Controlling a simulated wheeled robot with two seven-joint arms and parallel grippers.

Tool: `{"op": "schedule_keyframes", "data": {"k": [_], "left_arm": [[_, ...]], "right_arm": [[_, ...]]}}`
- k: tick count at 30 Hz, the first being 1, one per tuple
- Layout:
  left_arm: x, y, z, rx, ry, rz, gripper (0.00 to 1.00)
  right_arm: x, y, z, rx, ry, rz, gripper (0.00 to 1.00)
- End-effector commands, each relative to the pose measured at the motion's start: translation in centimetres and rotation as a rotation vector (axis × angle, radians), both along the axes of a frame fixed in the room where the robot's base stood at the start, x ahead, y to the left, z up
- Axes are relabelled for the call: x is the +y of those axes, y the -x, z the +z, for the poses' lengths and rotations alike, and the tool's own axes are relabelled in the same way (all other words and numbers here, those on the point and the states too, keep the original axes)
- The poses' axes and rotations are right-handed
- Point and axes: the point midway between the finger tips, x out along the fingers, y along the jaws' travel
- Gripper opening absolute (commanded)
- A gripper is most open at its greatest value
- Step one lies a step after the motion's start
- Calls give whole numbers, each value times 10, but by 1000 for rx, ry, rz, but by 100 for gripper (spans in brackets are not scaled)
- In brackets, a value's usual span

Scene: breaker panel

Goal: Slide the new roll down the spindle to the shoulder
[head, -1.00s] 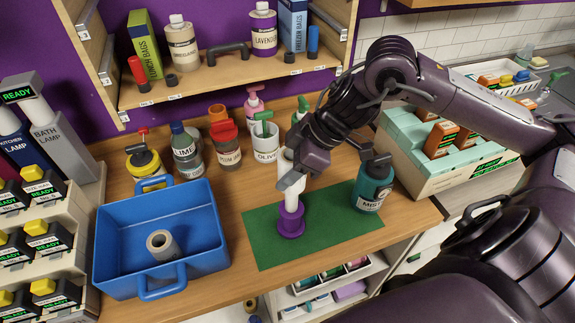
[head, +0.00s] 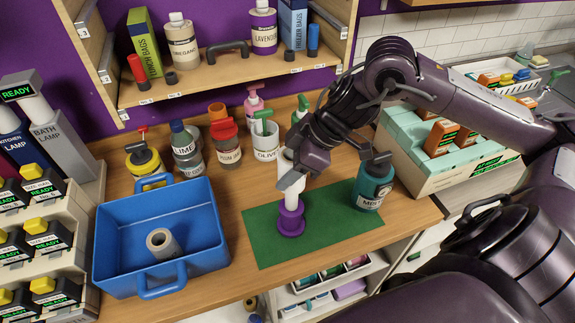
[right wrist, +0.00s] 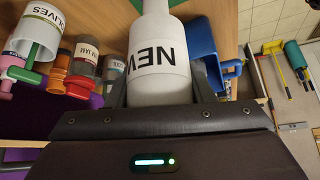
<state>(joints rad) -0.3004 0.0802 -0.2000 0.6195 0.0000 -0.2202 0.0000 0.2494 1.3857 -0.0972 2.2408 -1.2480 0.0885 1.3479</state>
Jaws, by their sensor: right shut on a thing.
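The new roll, a white cylinder marked NEW (right wrist: 158,60), is in my right gripper (head: 291,182). In the head view its white top (head: 286,160) shows above the fingers. The roll is upright over the purple spindle base (head: 290,221), which stands on the green mat (head: 260,238). A narrower white shaft (head: 291,201) shows between the fingers and the purple part; it also shows beyond the roll in the right wrist view (right wrist: 155,7). The fingers are shut on the roll's sides and hide part of it. My left gripper is not in view.
A blue tray (head: 112,245) with a grey-white roll (head: 162,243) inside stands left of the mat. A teal bottle (head: 372,187) stands close on the right. An olive cup (head: 264,146) and several jars stand behind. The mat's front is clear.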

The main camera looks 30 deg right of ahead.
Motion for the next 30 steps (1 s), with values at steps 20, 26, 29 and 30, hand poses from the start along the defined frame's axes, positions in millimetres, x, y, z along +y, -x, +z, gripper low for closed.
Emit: {"op": "schedule_keyframes", "data": {"k": [20,26,29,30], "left_arm": [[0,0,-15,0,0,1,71],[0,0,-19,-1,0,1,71],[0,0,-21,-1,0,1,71],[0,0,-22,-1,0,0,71]], "right_arm": [[0,0,-18,0,0,0,25],[0,0,-23,0,0,0,25],[0,0,-26,0,0,0,25],[0,0,-27,0,0,0,25]]}}
